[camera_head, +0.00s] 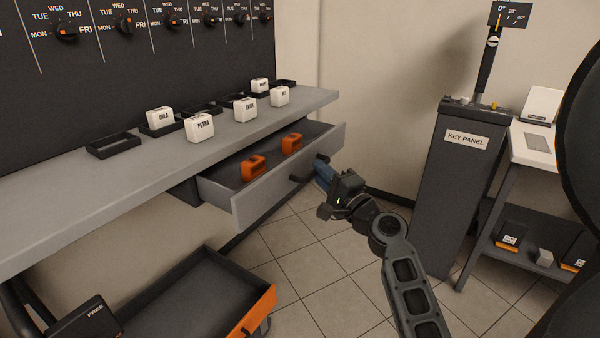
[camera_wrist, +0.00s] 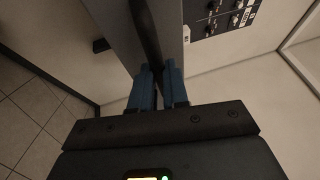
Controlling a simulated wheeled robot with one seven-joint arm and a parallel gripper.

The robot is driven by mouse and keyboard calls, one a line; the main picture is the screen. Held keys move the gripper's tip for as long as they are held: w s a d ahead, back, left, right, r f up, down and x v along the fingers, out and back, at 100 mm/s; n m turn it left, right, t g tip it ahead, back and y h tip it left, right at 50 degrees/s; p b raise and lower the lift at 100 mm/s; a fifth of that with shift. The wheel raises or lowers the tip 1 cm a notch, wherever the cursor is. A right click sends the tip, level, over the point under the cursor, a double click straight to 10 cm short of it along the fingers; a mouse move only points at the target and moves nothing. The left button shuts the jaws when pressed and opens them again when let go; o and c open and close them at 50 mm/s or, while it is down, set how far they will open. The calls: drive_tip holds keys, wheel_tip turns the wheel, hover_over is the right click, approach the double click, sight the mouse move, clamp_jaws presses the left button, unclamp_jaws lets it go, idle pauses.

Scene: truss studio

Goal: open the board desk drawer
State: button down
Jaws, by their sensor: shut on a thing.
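The board desk drawer (camera_head: 285,178) is grey and stands pulled out from under the grey desk top (camera_head: 60,205). Two orange blocks lie inside it, one nearer (camera_head: 253,167) and one farther (camera_head: 292,143). My gripper (camera_head: 318,171) is at the drawer's front face, its blue fingers shut on the dark bar handle (camera_head: 297,179). In the wrist view the fingers (camera_wrist: 159,80) sit on both sides of the handle (camera_wrist: 147,35). The fingers hide part of the handle.
White name blocks (camera_head: 200,127) and black trays (camera_head: 113,145) stand on the desk top. A lower open dark tray with an orange front (camera_head: 252,312) is below. The key panel pedestal (camera_head: 455,190) and a side table (camera_head: 533,143) stand right. Tiled floor (camera_head: 290,255) shows between.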

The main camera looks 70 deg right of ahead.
drive_tip(key=shift+s+a+b, duration=0.25)
drive_tip(key=shift+s, duration=0.7)
drive_tip(key=shift+s+a+b, duration=0.2)
drive_tip(key=shift+s+b, duration=0.05)
drive_tip(key=shift+s, duration=0.7)
drive_tip(key=shift+s+a+b, duration=0.25)
drive_tip(key=shift+s, duration=0.7)
drive_tip(key=c, duration=1.1)
unclamp_jaws()
drive_tip(key=shift+b+v, duration=1.2)
drive_tip(key=shift+v, duration=2.7)
drive_tip(key=shift+w+a, duration=0.1)
